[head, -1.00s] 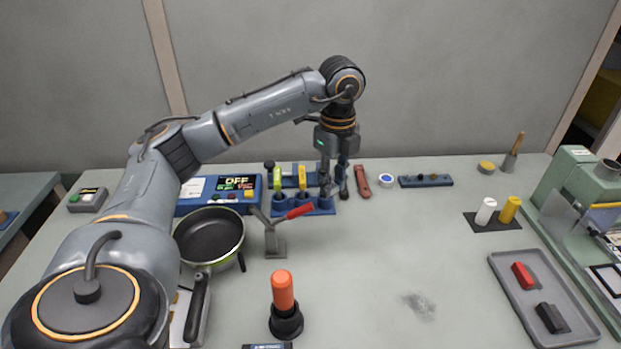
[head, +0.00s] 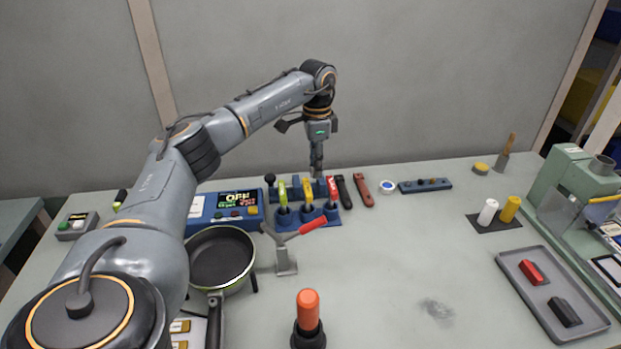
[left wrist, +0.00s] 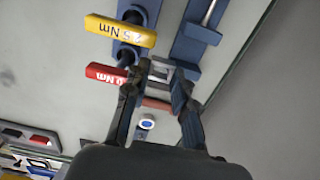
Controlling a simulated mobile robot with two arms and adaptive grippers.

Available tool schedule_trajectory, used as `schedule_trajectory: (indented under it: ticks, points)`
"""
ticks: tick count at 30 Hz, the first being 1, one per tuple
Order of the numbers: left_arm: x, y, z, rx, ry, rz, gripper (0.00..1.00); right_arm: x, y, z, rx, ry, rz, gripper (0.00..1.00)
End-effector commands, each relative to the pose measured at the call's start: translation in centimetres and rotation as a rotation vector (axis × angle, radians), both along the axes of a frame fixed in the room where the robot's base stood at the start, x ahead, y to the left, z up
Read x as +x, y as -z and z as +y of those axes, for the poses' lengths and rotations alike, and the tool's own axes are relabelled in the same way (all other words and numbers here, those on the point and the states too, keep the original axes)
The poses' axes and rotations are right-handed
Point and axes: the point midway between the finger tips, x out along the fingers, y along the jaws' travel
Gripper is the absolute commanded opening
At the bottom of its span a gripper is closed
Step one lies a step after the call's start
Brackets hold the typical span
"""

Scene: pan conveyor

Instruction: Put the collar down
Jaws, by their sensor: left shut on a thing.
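My left gripper (head: 316,172) is at the back of the table, just behind the blue tool rack (head: 330,220). In the left wrist view its two fingers (left wrist: 158,82) stand apart, with a small grey metal piece (left wrist: 161,70) between the tips. This looks like the collar, held in the grip, but the fingers partly hide it and its full shape does not show. A red torque tool (left wrist: 104,73) and a yellow one (left wrist: 120,30) stand beside the fingers. I cannot tell the piece's height above the table. My right gripper is not in view.
A green-handled tool (head: 282,193) also stands in the rack. A black handle (head: 343,191) and a red handle (head: 362,191) lie to its right. A lever clamp (head: 286,262), pan (head: 222,258) and orange-topped post (head: 308,312) stand in front. The table's middle right is mostly clear.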

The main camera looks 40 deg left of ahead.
Motion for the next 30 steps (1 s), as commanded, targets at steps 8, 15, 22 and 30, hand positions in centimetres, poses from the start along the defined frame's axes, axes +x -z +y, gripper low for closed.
schedule_trajectory:
  ticks: [8,15,22,30]
  points:
    - [2.1,4.5,3.3,0.001,-0.001,0.001,0.07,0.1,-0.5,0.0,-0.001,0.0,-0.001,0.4]
    - [2.7,5.6,4.1,-0.001,0.001,-0.001,0.07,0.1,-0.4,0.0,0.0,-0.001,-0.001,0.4]
    - [2.9,8.5,4.5,0.0,0.003,0.001,0.07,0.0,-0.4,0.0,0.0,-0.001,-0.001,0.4]
    - [2.9,9.2,4.5,0.001,0.002,-0.001,0.07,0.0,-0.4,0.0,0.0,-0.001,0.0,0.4]
